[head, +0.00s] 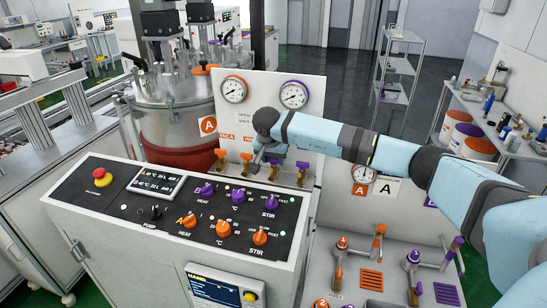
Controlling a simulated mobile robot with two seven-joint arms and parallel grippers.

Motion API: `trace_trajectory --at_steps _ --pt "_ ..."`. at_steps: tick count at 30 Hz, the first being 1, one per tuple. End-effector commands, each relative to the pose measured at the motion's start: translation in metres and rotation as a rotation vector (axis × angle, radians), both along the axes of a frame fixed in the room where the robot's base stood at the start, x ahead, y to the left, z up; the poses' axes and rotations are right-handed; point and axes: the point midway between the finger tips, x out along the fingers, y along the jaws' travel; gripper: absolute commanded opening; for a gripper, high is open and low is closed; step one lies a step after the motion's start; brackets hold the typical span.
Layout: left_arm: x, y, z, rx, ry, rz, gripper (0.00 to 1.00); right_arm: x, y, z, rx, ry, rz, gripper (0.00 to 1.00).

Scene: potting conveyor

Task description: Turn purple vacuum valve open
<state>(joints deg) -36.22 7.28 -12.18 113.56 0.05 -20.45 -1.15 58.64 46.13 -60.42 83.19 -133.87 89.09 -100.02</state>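Behind the control console, a white gauge panel carries a row of small valves. Two have purple handles: one purple valve (302,166) stands at the right end, and another purple valve (275,163) is just left of it, partly behind my gripper. I cannot read which one is marked vacuum. My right arm reaches in from the right, and its gripper (257,166) points down in front of the valve row, between the orange and purple handles. Its fingers are small and dark; I cannot tell whether they touch a handle. My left gripper is not in view.
Two orange valves (233,158) are left of my gripper. A purple-rimmed gauge (293,95) and orange-rimmed gauge (234,89) sit above. The console (180,205) with knobs stands in front. A lower panel with more valves (410,265) is at the right. A steel vessel (165,105) stands left.

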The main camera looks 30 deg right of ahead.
Motion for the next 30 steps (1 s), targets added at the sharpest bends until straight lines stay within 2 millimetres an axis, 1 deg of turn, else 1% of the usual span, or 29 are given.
trace_trajectory --at_steps 8,14,20,30 --pt "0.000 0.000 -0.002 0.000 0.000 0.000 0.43 0.000 0.000 0.000 0.000 -0.001 -0.025 0.20" --pt "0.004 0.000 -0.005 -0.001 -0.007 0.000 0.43 0.001 0.000 -0.001 -0.001 -0.002 -0.112 0.20" --pt "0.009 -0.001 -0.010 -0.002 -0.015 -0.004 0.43 0.002 0.000 -0.001 -0.001 -0.002 -0.273 0.20" --pt "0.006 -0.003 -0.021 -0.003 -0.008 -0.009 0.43 0.003 0.000 0.000 -0.001 -0.002 -0.596 0.20"
